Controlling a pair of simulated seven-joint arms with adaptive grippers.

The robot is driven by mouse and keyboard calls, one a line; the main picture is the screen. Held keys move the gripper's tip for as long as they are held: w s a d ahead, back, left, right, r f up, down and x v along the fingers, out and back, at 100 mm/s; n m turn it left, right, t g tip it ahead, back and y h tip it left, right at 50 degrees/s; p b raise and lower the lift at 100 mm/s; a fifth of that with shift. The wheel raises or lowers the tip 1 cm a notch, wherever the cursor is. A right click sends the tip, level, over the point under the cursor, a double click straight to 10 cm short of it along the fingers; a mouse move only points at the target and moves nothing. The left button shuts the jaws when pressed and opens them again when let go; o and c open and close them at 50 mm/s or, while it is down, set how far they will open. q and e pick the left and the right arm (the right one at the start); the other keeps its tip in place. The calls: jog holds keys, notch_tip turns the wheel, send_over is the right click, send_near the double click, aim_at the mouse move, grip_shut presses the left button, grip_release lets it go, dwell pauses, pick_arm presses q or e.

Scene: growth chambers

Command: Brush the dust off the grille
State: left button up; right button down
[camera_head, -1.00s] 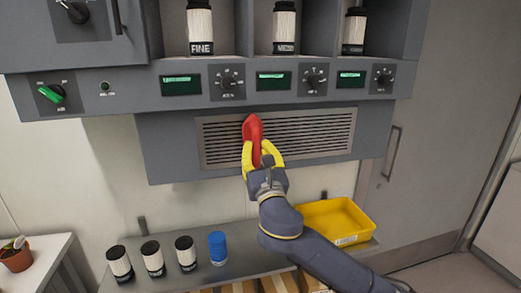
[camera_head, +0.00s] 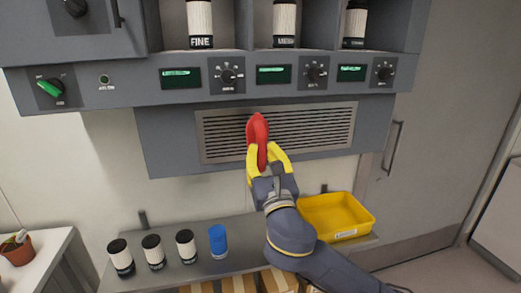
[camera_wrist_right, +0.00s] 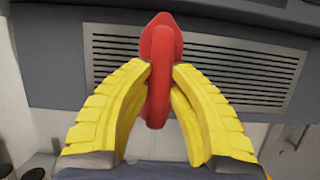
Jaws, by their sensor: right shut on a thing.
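The grille (camera_head: 318,128) is a slatted metal panel set in the grey cabinet front, below the row of dials. It also shows in the right wrist view (camera_wrist_right: 235,70). My right gripper (camera_head: 266,158) has yellow fingers and is shut on a red brush (camera_head: 258,130). In the right wrist view the brush (camera_wrist_right: 158,75) stands upright between the fingers (camera_wrist_right: 160,90). The brush overlaps the left-middle of the grille; I cannot tell whether it touches the slats. Its bristles are hidden. No dust can be made out. My left gripper is not in view.
A shelf (camera_head: 200,272) below holds several white bottles with black caps, a blue bottle (camera_head: 218,241) and a yellow tray (camera_head: 336,216). Dials and small displays (camera_head: 274,75) line the panel above. A potted plant (camera_head: 17,249) stands at far left. A door handle (camera_head: 394,147) is at right.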

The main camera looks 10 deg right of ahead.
jog(key=shift+s, duration=0.2)
dwell(0.3)
jog(key=shift+s+d, duration=0.2)
jog(key=shift+s, duration=1.2)
